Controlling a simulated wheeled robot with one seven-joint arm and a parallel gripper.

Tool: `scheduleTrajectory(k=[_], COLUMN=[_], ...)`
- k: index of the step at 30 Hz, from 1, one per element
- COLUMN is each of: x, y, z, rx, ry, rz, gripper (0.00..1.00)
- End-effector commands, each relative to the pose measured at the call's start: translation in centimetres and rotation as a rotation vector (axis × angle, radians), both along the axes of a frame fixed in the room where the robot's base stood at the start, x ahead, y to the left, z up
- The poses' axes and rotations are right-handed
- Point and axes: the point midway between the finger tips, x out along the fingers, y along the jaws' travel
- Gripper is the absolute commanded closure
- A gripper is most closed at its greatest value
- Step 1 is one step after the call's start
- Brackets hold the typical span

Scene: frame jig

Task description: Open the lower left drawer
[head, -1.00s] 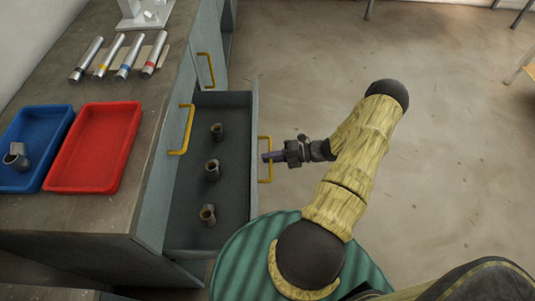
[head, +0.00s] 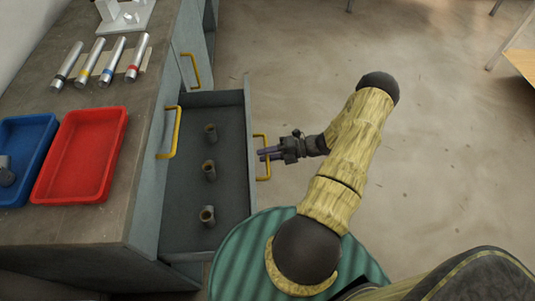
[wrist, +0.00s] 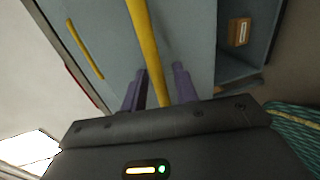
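The grey drawer (head: 232,188) is pulled out from the workbench cabinet, with its inside in view. Three short dark tubes stand in it in a row, one of them the middle tube (head: 208,171). Its yellow handle (head: 267,158) is on the outer face. My gripper (head: 265,154) is at this handle, coming from the right, with its purple fingers apart. In the wrist view the fingers (wrist: 160,88) stand on either side of a yellow handle bar (wrist: 147,45), with gaps beside it. Whether a finger touches the bar is unclear.
On the benchtop are a red tray (head: 80,155), a blue tray (head: 25,155) and several metal cylinders, one of them the red-banded cylinder (head: 138,57). Another yellow handle (head: 169,133) is on the cabinet front above the drawer. The floor (head: 440,130) to the right is clear.

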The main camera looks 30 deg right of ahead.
Motion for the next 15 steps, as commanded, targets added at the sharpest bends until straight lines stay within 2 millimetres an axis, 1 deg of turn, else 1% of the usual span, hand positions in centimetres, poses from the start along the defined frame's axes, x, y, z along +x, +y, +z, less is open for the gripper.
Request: scheduleTrajectory(k=[4, 7, 11, 15], x=[-0.2, -0.6, -1.5, -2.8], y=[-0.4, -1.3, -3.1, -5.6], z=[0.1, 0.2, 0.7, 1.2], rx=[0.000, -0.002, -0.002, -0.003], ry=[0.000, 0.000, -0.001, 0.000], rz=[-0.001, -0.002, -0.003, -0.003], gripper=[0.70, 0.70, 0.70, 0.70])
